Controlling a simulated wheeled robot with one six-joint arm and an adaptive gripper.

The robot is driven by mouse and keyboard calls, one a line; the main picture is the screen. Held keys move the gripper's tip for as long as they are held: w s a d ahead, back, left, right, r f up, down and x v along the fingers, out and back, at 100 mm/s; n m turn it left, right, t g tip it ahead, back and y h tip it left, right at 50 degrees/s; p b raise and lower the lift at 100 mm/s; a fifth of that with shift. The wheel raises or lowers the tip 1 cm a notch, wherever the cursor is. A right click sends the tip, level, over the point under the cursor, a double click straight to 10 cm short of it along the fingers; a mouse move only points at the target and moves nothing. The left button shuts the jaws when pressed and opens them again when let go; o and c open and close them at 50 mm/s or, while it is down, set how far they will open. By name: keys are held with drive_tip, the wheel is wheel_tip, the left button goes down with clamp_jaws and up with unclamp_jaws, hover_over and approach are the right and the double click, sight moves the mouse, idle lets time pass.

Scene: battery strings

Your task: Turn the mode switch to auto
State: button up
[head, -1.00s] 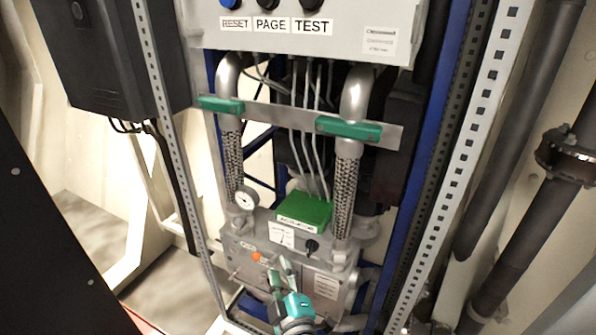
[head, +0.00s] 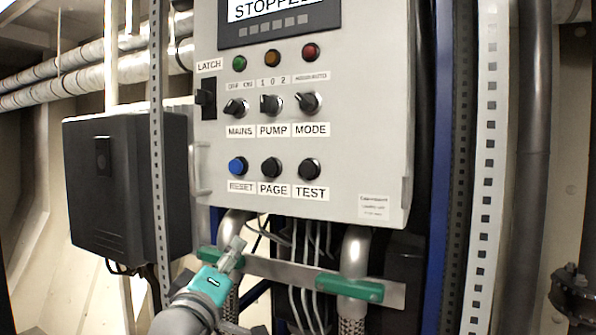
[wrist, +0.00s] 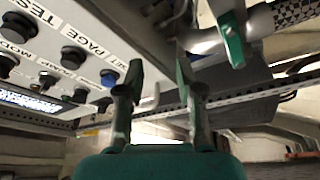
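The mode switch (head: 308,103) is a black rotary knob above the MODE label on the grey control panel (head: 340,150). Its light pointer mark appears to lean up and left. The small position label above it is hard to read. It seems to be the knob (wrist: 47,80) at the left in the wrist view, seen at a slant. My gripper (head: 235,250) is below the panel's lower edge, left of the switch and apart from it. In the wrist view my gripper's two fingers (wrist: 157,72) stand apart with nothing between them.
Mains (head: 236,107) and pump (head: 270,104) knobs sit left of the mode switch. Reset (head: 238,167), page (head: 271,168) and test (head: 309,169) buttons lie below. A latch switch (head: 206,98) is at the panel's left. Pipes with green clamps (head: 348,290) run beneath.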

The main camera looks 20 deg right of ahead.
drive_tip(key=s+r+m+g+h, duration=0.1)
drive_tip(key=s+r+m+h, duration=0.15)
drive_tip(key=r, duration=0.55)
drive_tip(key=s+r+m+g+h, duration=0.1)
drive_tip(key=s+r+g, duration=0.15)
drive_tip(key=r, duration=0.55)
drive_tip(key=m+g, duration=0.2)
drive_tip(key=m, duration=0.1)
approach(301, 100)
drive_tip(key=shift+t, duration=0.25)
drive_tip(key=x, duration=0.9)
drive_tip(key=shift+f, duration=0.15)
clamp_jaws()
